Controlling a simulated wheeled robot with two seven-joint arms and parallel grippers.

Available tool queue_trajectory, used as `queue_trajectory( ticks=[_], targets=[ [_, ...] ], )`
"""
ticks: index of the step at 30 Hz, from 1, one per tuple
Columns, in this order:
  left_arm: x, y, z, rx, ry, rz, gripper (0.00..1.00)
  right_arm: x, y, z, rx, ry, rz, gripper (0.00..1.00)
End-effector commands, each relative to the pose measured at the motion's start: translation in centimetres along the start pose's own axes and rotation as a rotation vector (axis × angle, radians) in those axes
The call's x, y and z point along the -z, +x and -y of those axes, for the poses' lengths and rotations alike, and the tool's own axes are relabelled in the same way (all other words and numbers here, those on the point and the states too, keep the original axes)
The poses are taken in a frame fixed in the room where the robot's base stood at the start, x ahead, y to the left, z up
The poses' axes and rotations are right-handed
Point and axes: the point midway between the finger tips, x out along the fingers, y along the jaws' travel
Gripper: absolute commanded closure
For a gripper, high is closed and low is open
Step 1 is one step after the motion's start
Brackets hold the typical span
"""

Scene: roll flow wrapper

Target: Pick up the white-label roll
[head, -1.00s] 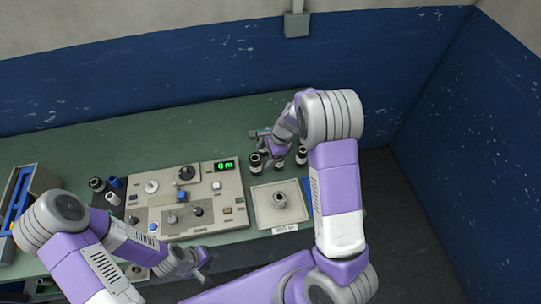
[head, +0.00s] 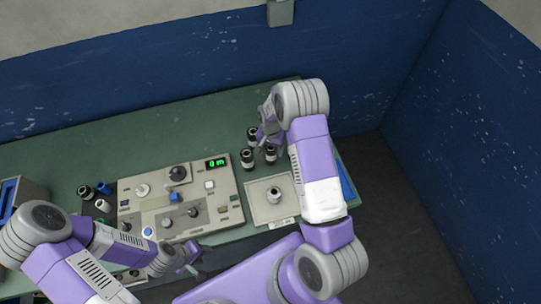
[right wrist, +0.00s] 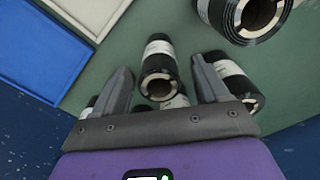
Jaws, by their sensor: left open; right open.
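Several dark rolls with pale label bands stand on the green bench right of the machine: a front-left roll (head: 247,158), a front-right roll (head: 270,153) and a back roll (head: 252,133). I cannot tell which is the white-label roll. My right gripper (head: 263,142) is open among them. In the right wrist view, a white-banded roll (right wrist: 157,70) shows between the fingers, and another roll (right wrist: 242,88) is partly hidden behind the right finger. A larger-looking roll (right wrist: 245,15) is at the top right. My left gripper (head: 192,258) is open and empty near the bench's front edge.
A control panel (head: 152,218) with knobs and a green display (head: 215,162) fills the middle of the bench. Black, blue and white cylinders stand left of the panel. The back bench is clear.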

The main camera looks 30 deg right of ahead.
Motion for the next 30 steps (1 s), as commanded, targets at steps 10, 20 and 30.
queue_trajectory(
  ticks=[10,20,30],
  targets=[
    [0.1,2.3,0.9,0.000,0.000,0.000,0.57,-0.1,4.6,-0.1,0.000,0.002,0.001,0.26],
    [0.1,2.1,0.8,0.000,0.000,0.000,0.57,-0.1,4.3,-0.1,0.000,0.002,0.001,0.48],
    [0.1,2.1,0.8,0.000,0.000,0.000,0.57,-0.1,4.3,-0.1,0.000,0.002,0.001,0.88]
  ],
)
